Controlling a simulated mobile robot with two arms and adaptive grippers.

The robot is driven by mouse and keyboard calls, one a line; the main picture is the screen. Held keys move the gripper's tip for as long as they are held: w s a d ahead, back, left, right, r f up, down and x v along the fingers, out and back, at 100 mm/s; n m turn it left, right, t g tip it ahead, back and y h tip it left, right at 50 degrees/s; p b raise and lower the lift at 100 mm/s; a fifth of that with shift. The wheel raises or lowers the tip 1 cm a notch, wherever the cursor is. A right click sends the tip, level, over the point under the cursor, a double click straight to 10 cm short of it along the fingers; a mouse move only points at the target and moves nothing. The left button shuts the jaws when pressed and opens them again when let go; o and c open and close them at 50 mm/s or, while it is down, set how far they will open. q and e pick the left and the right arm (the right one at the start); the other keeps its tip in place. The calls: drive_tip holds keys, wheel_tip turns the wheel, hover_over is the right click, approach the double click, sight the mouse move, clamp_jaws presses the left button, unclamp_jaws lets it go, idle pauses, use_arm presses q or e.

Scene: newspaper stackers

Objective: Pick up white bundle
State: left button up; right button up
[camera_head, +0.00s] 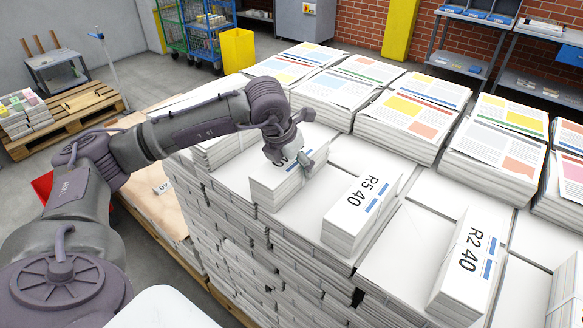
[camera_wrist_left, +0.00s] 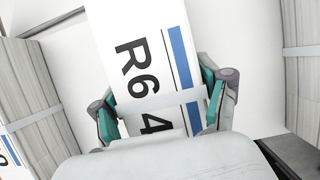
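A white bundle (camera_head: 283,188) lies near the corner of the tall paper stack in the head view. My left gripper (camera_head: 301,160) is over its right end. In the left wrist view the bundle (camera_wrist_left: 143,45) carries the print "R6 4" and a blue stripe. The left gripper's teal-padded fingers (camera_wrist_left: 160,108) stand on either side of it, close to its edges. Whether they press on it I cannot tell. Other white bundles, marked "R5 40" (camera_head: 362,207) and "R2 40" (camera_head: 466,262), lie to the right. My right gripper is not in view.
Piles of printed newspapers (camera_head: 413,112) stand behind the white bundles. Tall bundle sides (camera_wrist_left: 30,95) flank the gripper in the wrist view. A pallet (camera_head: 75,115), a blue cage trolley (camera_head: 208,35) and grey shelves (camera_head: 470,45) stand farther back.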

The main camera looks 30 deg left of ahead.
use_arm(q)
drive_tip(key=c, duration=1)
drive_tip(key=shift+w+r, duration=0.1)
drive_tip(key=shift+w, duration=0.05)
drive_tip(key=shift+c, duration=1.1)
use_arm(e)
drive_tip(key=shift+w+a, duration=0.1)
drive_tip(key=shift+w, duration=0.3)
use_arm(q)
drive_tip(key=shift+r, duration=0.15)
drive_tip(key=shift+r+b, duration=0.4)
drive_tip(key=shift+r, duration=0.1)
wheel_tip(320, 180, up, 3)
drive_tip(key=shift+f+b, duration=0.2)
drive_tip(key=shift+b, duration=0.35)
drive_tip(key=s+d+r+b, duration=0.3)
drive_tip(key=d+r, duration=0.4)
drive_tip(key=d, duration=0.4)
drive_tip(key=shift+d, duration=0.15)
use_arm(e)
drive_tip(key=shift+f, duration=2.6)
